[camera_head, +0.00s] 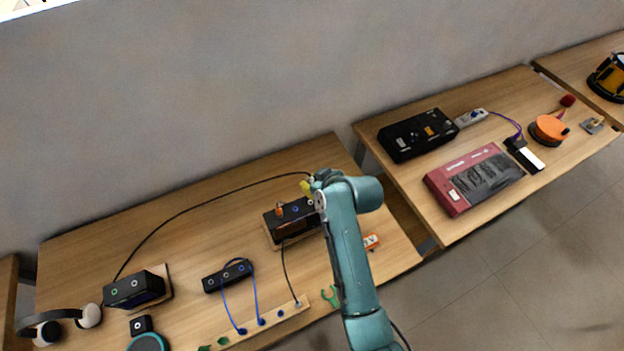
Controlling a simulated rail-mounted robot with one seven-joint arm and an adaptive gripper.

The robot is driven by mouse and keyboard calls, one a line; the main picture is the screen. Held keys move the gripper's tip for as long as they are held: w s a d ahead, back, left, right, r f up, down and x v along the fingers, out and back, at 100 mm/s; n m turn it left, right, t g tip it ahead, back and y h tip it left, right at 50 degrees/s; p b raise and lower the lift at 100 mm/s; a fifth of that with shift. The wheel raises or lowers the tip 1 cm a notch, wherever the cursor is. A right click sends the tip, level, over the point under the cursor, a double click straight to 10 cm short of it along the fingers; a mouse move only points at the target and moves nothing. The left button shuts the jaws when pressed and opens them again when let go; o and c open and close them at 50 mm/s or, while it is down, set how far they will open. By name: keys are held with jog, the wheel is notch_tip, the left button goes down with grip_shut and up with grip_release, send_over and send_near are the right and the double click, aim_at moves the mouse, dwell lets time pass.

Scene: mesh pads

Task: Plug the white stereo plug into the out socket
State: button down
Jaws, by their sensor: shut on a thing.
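My gripper (313,184) is over the right back corner of a black socket box (293,228) on the middle table. A black cable (205,198) arches from a smaller black box at the left to my gripper, which is shut on the plug at its end. The plug itself is mostly hidden, so I cannot make out its white body or whether its tip is in a socket. The socket box has an orange plug (280,211), a blue-ringed socket (295,209) and a pale-ringed socket (310,202) beside my gripper. Labels are too small to read, including any "out" mark.
The smaller black box (135,292) and headphones (47,330) are at the left. A black strip (227,276) with blue cables and a wooden strip (262,326) lie in front. The right table holds a red device (474,180) and a black device (417,135).

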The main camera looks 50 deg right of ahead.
jog(key=b, duration=0.4)
send_over(306, 197)
jog(key=s, duration=0.3)
jog(key=shift+w+a+f, duration=0.1)
jog(key=shift+w+f, duration=0.05)
jog(key=shift+f, duration=1.3)
jog(key=shift+w+a+f, duration=0.1)
jog(key=shift+f, duration=1.3)
jog(key=shift+f+p, duration=0.15)
jog(key=shift+p, duration=0.15)
jog(key=shift+f, duration=0.35)
jog(key=shift+f+b, duration=1.4)
jog(key=shift+f, duration=0.35)
jog(key=c, duration=1)
grip_release()
jog(key=shift+r, duration=0.1)
jog(key=shift+c, duration=0.2)
jog(key=v, duration=1.2)
